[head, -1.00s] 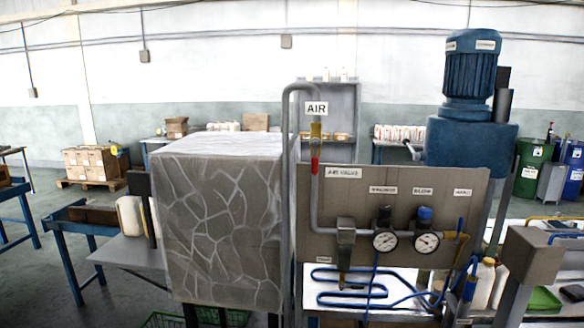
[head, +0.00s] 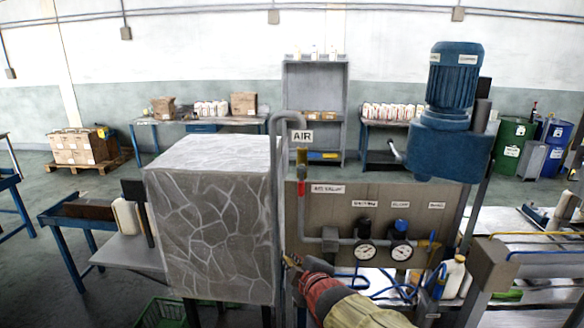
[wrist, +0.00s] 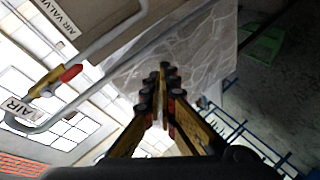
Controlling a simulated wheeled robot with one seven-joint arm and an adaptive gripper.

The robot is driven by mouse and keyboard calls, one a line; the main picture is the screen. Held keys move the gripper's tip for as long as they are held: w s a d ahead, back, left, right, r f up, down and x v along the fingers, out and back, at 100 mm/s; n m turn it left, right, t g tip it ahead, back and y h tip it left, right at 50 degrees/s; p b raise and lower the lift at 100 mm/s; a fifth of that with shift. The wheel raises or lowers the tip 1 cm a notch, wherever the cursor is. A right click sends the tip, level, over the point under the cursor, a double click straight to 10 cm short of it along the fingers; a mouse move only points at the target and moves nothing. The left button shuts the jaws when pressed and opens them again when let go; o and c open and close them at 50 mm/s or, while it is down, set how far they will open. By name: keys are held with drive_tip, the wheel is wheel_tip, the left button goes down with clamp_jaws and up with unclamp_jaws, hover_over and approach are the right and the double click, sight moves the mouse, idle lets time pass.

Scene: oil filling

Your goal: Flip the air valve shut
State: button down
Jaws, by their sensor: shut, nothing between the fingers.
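The air valve has a yellow body (head: 302,156) on the grey vertical pipe, below the AIR sign (head: 302,136). Its red handle (head: 301,186) points down, in line with the pipe. In the wrist view the handle (wrist: 70,73) and yellow body (wrist: 46,84) show at the left, apart from my fingers. My gripper (head: 288,259) is below the handle, in front of the lower left of the panel, and touches nothing that I can make out. In the wrist view my gripper (wrist: 160,82) has its fingers together and empty.
A grey stone-patterned box (head: 215,220) stands left of the pipe. The panel (head: 335,205) carries two gauges (head: 367,253) and labels. A blue motor (head: 453,110) rises at the right. A green crate (head: 160,312) is on the floor at the lower left.

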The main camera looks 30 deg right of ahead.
sight(301, 182)
drive_tip(key=w+d+r+n+t+y+p, duration=0.1)
drive_tip(key=w+r+n+t+p, duration=0.1)
drive_tip(key=r+n+p, duration=0.2)
drive_tip(key=w+d+r+n+t+p, duration=0.1)
drive_tip(key=w+r+n+t+p, duration=0.1)
drive_tip(key=r+p, duration=0.3)
wheel_tip(301, 182, up, 2)
drive_tip(key=shift+w+d+r+n+t+y, duration=0.15)
drive_tip(key=shift+w+d+n+t+y, duration=0.2)
drive_tip(key=shift+n, duration=0.55)
drive_tip(key=shift+s, duration=0.1)
drive_tip(key=w+d+p, duration=0.3)
drive_tip(key=w+d, duration=0.1)
drive_tip(key=w, duration=0.4)
drive_tip(key=shift+w+d+p, duration=0.2)
drive_tip(key=shift+w+p, duration=0.1)
drive_tip(key=shift+p, duration=0.05)
drive_tip(key=shift+s, duration=0.1)
